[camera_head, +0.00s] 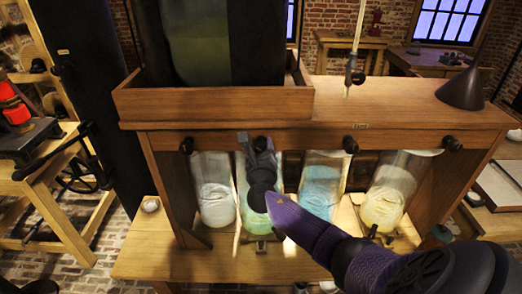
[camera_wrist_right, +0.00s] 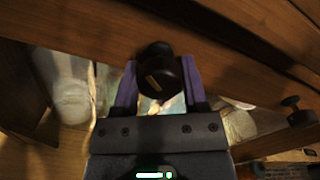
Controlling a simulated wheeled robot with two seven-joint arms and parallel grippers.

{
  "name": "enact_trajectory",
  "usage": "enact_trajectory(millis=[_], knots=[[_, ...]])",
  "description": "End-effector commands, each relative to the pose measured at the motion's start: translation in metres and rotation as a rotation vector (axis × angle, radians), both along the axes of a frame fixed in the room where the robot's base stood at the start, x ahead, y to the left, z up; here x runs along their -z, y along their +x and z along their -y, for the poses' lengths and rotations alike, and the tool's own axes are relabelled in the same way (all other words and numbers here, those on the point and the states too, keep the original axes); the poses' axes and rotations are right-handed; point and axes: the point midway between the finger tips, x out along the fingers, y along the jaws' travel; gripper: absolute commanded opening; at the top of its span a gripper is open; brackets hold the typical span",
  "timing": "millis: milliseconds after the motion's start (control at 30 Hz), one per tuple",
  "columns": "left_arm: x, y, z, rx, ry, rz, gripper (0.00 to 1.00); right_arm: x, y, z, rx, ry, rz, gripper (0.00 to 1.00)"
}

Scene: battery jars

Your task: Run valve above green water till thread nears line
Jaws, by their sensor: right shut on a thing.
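Four valve knobs sit along the wooden beam. The second from the left, the valve (camera_head: 260,143) above the jar of green water (camera_head: 253,213), is a black knob with a pale mark; it also shows in the right wrist view (camera_wrist_right: 160,72). My right gripper (camera_head: 261,155) is shut around this knob, its purple fingers (camera_wrist_right: 158,85) one on each side. The gripper and arm hide part of the green jar. My left gripper is out of view.
A whitish jar (camera_head: 216,202), a blue jar (camera_head: 320,190) and a yellow jar (camera_head: 385,205) stand beside the green one. A wooden trough (camera_head: 215,103) and a dark cone (camera_head: 462,90) are on top. Wooden posts flank the jars.

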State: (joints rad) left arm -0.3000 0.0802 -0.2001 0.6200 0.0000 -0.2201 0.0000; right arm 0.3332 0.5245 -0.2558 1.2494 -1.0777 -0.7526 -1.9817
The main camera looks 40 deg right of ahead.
Motion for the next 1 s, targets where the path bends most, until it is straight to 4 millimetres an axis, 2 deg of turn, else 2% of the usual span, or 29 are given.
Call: enact_trajectory(millis=[300,367,433,533,767,900,1000], knots=[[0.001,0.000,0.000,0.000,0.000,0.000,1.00,0.000,0.000,0.000,0.000,0.008,0.007,0.00],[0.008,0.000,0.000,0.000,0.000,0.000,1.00,0.003,0.000,0.000,-0.001,0.092,0.078,0.00],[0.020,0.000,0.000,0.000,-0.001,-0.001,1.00,0.005,0.000,0.000,-0.001,0.267,0.227,0.00],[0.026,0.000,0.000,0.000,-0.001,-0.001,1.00,0.004,0.000,0.000,-0.001,0.436,0.369,0.00],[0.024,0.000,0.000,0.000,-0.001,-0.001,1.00,0.000,0.000,0.000,0.000,0.472,0.397,0.00],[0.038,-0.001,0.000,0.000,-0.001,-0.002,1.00,0.004,0.000,0.000,-0.001,0.653,0.550,0.00],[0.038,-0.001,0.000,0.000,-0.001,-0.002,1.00,0.001,0.000,0.000,0.000,0.710,0.598,0.00]])
